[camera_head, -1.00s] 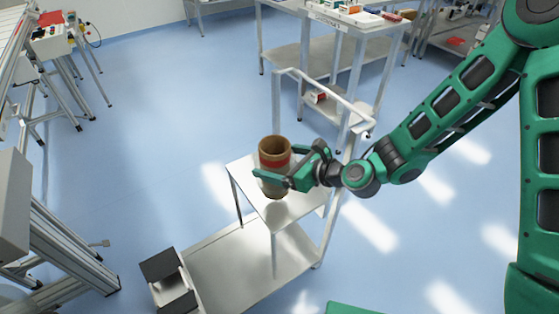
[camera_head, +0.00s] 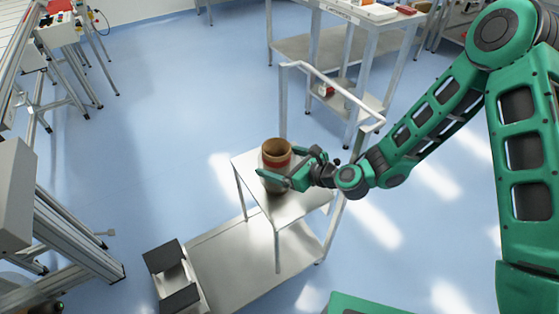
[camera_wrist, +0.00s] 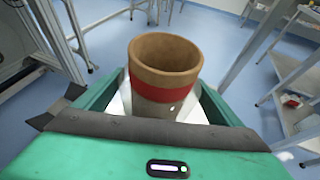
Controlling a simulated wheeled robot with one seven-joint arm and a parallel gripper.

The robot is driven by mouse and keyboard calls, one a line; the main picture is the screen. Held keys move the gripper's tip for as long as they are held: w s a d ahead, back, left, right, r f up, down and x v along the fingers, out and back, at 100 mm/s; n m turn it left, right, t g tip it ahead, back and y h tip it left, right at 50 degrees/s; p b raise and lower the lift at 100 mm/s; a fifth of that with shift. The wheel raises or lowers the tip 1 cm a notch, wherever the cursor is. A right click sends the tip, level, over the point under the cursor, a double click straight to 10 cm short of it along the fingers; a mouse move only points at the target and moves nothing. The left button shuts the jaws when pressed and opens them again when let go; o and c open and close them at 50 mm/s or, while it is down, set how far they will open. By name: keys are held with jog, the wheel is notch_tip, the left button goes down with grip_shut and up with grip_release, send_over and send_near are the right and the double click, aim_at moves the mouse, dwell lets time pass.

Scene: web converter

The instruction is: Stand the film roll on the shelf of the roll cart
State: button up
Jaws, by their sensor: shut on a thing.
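The film roll (camera_head: 275,158) is an upright brown cardboard tube with a red band and a paler lower part. It is over the small upper shelf (camera_head: 285,208) of the roll cart. My gripper (camera_head: 287,172) is shut on the roll from the right, with a finger on either side. In the wrist view the film roll (camera_wrist: 165,72) stands between the green fingers, its open top toward the camera. Its lower end is hidden by the gripper, and I cannot tell whether it touches the shelf.
The cart's lower deck (camera_head: 255,258) is bare metal, with a black-padded cradle (camera_head: 172,275) at its left. The cart's handle rail (camera_head: 330,85) rises behind the shelf. A table (camera_head: 370,22) with boxes stands at the back, and metal frames (camera_head: 75,235) stand at left.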

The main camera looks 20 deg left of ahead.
jog(key=o, duration=1.4)
jog(key=shift+o, duration=0.2)
jog(key=v, duration=1.2)
jog(key=shift+s+a+r, duration=0.1)
jog(key=shift+a, duration=0.05)
